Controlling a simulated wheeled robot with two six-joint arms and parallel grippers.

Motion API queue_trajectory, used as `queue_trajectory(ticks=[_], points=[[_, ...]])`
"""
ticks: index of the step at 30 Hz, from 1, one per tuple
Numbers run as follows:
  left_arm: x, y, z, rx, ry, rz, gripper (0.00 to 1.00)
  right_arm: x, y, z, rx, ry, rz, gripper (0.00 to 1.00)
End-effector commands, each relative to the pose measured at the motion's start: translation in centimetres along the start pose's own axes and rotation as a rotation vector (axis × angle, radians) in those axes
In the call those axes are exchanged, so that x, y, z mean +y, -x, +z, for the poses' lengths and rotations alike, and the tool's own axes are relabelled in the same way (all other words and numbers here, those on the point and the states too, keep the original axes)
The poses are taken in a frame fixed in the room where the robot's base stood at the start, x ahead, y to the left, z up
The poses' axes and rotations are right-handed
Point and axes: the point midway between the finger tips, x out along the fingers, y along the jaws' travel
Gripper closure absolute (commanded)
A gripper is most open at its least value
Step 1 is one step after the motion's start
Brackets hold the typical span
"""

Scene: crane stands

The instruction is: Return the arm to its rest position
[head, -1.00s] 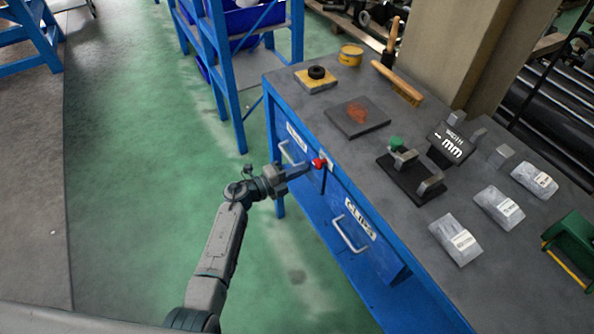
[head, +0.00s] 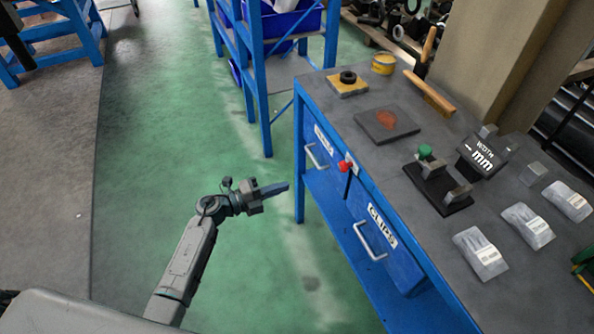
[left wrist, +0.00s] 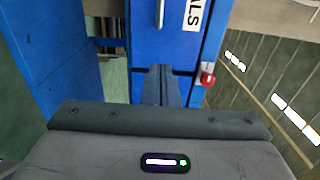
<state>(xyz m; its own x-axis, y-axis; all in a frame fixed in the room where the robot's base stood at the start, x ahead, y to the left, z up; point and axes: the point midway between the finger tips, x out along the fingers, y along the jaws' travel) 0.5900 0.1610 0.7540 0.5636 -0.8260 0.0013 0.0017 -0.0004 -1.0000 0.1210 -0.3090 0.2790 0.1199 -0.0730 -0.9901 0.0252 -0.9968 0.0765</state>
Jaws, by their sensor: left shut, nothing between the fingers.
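My left gripper (head: 277,189) is shut and empty. In the head view it hangs over the green floor, left of the blue workbench (head: 297,205) and apart from it. My left arm comes up from the lower left of that view. In the left wrist view the closed fingers (left wrist: 161,75) point toward the blue bench front. A red knob (head: 345,167) sits on the bench edge between the two drawers, and it also shows in the left wrist view (left wrist: 207,79), right of the fingers. My right gripper is in neither view.
The bench top holds a dark plate with a reddish patch (head: 387,124), a gauge with a "WIDTH mm" display (head: 482,156), a brush (head: 430,94) and several clear bags. A blue shelf rack (head: 262,100) stands behind. The green floor (head: 165,130) left of the arm is clear.

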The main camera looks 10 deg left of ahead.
Motion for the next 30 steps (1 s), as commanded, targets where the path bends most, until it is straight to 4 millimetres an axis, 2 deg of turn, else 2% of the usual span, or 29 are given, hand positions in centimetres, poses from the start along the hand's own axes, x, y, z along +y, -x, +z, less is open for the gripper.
queue_trajectory(ticks=[7, 11, 14, 17, 18, 20, 24, 26, 30], points=[[0.0, 0.2, 0.0, -0.003, 0.004, -0.002, 1.0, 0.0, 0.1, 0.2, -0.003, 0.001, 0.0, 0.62], [2.0, 1.0, 0.5, -0.083, 0.1, -0.023, 1.0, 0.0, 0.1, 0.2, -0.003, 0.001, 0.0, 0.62], [6.5, 3.1, 1.3, -0.256, 0.294, -0.052, 1.0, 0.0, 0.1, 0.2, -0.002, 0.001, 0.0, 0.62], [12.9, 6.7, 1.8, -0.483, 0.532, -0.059, 1.0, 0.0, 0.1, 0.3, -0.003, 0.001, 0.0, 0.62], [15.6, 8.3, 1.6, -0.57, 0.62, -0.053, 1.0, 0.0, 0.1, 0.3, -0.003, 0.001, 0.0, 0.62], [19.4, 10.9, 1.0, -0.694, 0.741, -0.036, 1.0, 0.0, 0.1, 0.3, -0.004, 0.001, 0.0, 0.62], [27.8, 16.9, -2.2, -0.958, 0.994, 0.024, 1.0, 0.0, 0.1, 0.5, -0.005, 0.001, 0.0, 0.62], [31.0, 19.5, -4.2, -1.066, 1.094, 0.059, 1.0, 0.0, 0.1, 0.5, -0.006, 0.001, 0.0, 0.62], [37.7, 25.5, -10.1, -1.302, 1.305, 0.154, 1.0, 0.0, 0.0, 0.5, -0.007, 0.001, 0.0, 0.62]])
